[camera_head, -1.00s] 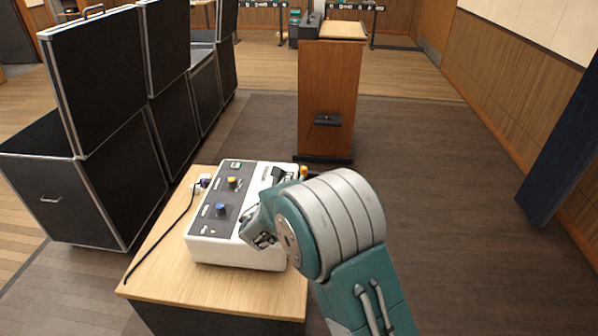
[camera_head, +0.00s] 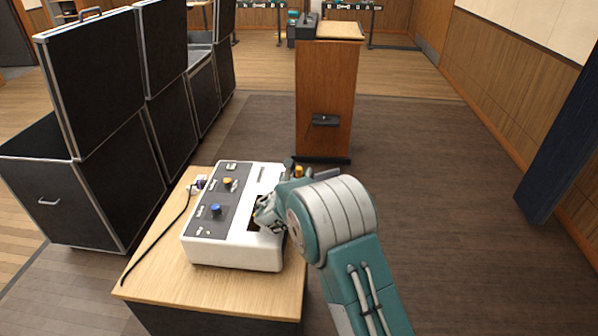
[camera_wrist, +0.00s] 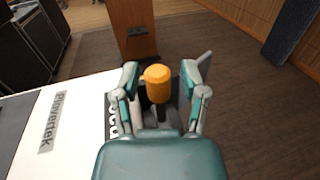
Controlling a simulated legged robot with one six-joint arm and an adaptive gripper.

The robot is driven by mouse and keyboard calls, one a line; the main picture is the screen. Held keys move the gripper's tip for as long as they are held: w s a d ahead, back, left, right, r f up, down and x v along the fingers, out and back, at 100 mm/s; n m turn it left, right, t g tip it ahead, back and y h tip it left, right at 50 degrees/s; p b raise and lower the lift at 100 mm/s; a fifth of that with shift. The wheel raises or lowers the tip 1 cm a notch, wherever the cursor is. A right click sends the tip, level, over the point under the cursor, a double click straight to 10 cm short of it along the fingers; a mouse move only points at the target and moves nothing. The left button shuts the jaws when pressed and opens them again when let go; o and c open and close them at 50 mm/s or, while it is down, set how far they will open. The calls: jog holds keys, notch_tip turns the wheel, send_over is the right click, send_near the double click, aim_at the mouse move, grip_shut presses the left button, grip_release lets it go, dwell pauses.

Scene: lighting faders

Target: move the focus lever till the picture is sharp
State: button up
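The white console (camera_head: 235,250) sits on a wooden-topped desk. The focus lever has an orange cap (camera_wrist: 158,83) on a dark stem at the console's right side, beside partly hidden lettering. In the head view the orange cap (camera_head: 298,171) shows just past my wrist. My gripper (camera_wrist: 160,72) is open, with one finger on each side of the cap and small gaps between. A dark opening or window (camera_head: 256,214) on the console's top is partly covered by my gripper, and I cannot make out a picture in it.
The console also carries a yellow knob (camera_head: 228,182) and a blue knob (camera_head: 215,209). A black cable (camera_head: 160,238) runs over the desk top (camera_head: 150,285). Black cases (camera_head: 105,190) stand at left, a wooden lectern (camera_head: 325,95) behind. The floor at right is clear.

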jog(key=shift+a, duration=0.15)
grip_shut()
jog(key=shift+w+g, duration=0.5)
jog(key=shift+g, duration=0.1)
jog(key=shift+o, duration=2.2)
grip_release()
jog(key=v, duration=1.2)
jog(key=shift+f, duration=0.1)
